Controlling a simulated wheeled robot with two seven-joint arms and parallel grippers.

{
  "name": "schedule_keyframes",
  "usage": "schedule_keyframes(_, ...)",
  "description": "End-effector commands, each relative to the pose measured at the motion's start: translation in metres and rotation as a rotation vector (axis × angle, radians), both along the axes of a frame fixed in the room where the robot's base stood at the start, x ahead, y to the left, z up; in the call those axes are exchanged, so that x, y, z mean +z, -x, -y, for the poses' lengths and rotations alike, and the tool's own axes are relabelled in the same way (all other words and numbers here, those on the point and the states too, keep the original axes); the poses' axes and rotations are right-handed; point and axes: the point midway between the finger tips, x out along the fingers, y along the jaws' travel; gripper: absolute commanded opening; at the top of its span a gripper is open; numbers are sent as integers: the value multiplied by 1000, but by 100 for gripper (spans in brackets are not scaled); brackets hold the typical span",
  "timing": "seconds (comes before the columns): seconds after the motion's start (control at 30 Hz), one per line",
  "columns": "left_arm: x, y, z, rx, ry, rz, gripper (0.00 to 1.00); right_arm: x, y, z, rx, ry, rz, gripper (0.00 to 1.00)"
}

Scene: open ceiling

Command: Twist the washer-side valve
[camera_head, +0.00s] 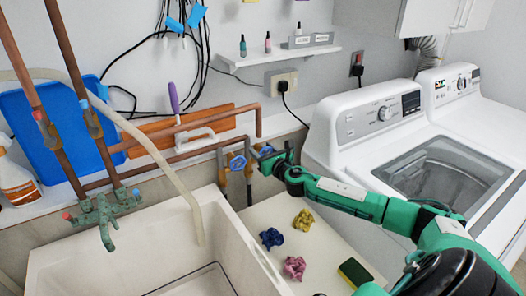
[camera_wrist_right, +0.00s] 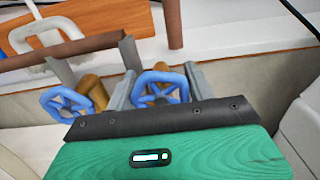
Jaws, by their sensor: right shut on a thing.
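Two blue wheel-handled valves sit on copper pipes behind the sink's right end. The washer-side valve (camera_head: 266,150) is the right one, nearer the washer; the other valve (camera_head: 237,163) is to its left. My right gripper (camera_head: 268,160) reaches in from the right and is shut on the washer-side valve. In the right wrist view the washer-side valve's wheel (camera_wrist_right: 160,82) sits between the two grey fingers (camera_wrist_right: 160,88), and the other valve (camera_wrist_right: 66,103) is outside them to the left. The fingers and arm partly hide the held valve in the head view. My left gripper is not in view.
A white sink (camera_head: 80,262) with a green tap (camera_head: 104,213) is at left. Crumpled cloths (camera_head: 303,220) and a sponge (camera_head: 355,272) lie on the white surface below the arm.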

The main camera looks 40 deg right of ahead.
Motion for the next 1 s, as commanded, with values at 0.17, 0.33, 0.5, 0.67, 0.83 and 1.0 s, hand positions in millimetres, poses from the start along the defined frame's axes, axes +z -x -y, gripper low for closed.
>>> schedule_keyframes(0.17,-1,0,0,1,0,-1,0,0,0,1,-2,-24,3,31)
schedule_keyframes(0.33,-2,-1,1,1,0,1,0,0,0,1,-2,-94,11,31)
schedule_keyframes(0.5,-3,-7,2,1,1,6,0,-1,0,2,-2,-217,25,31)
schedule_keyframes(0.67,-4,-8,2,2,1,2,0,-1,0,2,-2,-365,41,31)
schedule_keyframes(0.83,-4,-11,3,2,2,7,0,-1,0,3,-2,-526,59,31)
schedule_keyframes(1.0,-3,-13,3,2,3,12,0,-1,0,4,-3,-687,78,31)
